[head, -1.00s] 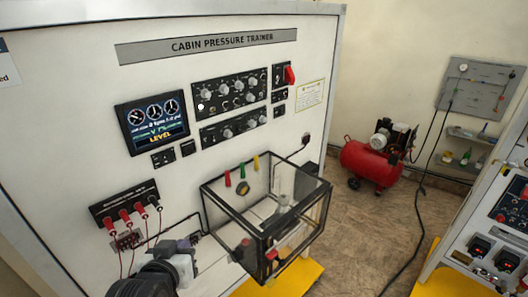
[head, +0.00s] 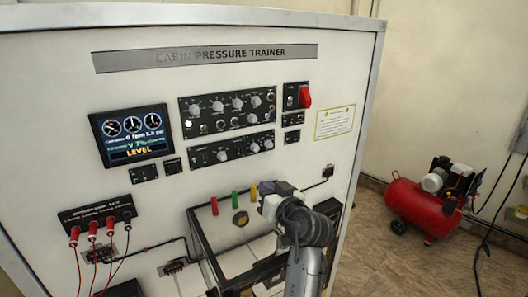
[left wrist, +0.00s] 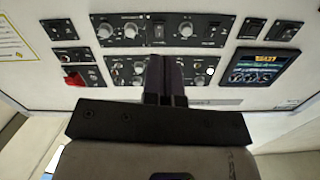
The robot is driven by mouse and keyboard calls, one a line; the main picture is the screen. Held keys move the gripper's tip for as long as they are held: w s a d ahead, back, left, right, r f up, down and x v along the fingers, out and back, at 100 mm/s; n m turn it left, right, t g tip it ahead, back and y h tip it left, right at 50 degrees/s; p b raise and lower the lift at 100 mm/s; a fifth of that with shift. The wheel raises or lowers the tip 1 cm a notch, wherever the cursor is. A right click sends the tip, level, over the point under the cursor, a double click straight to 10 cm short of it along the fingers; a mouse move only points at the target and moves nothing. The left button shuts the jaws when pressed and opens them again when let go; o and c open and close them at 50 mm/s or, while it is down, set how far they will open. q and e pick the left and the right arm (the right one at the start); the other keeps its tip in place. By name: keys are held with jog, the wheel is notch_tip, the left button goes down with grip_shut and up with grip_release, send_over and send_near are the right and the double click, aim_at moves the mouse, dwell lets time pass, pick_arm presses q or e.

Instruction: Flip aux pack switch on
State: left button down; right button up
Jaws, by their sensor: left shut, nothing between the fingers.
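The cabin pressure trainer panel (head: 350,60) carries two rows of black control modules. The upper module (head: 228,110) and lower module (head: 237,148) have knobs and small switches; their labels are too small to read, so I cannot tell which switch is the aux pack one. My left gripper (head: 268,190) is just below the lower module in the head view. In the left wrist view its fingers (left wrist: 165,80) are shut and empty, pointing at the panel, which appears upside down. They hide part of the modules there. My right gripper is not in view.
A red guarded switch (head: 305,97) sits at the panel's upper right, and a display (head: 138,136) at its left. A clear box (head: 203,243) juts out below the modules, partly hidden by my arm. Red leads (head: 92,232) hang at lower left. A red compressor (head: 420,208) stands right.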

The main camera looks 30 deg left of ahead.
pick_arm(q)
notch_tip(320, 180, up, 2)
jog(key=shift+r+n+t+y, duration=0.25)
jog(key=shift+n+t+y, duration=0.35)
jog(key=shift+n, duration=0.4)
jog(key=p, duration=0.6)
send_near(239, 149)
jog(key=x, duration=0.6)
jog(key=shift+w+a+r, duration=0.15)
jog(key=shift+r, duration=0.05)
jog(key=shift+w+a+f, duration=0.1)
jog(key=shift+w+a, duration=0.15)
jog(key=shift+a, duration=0.25)
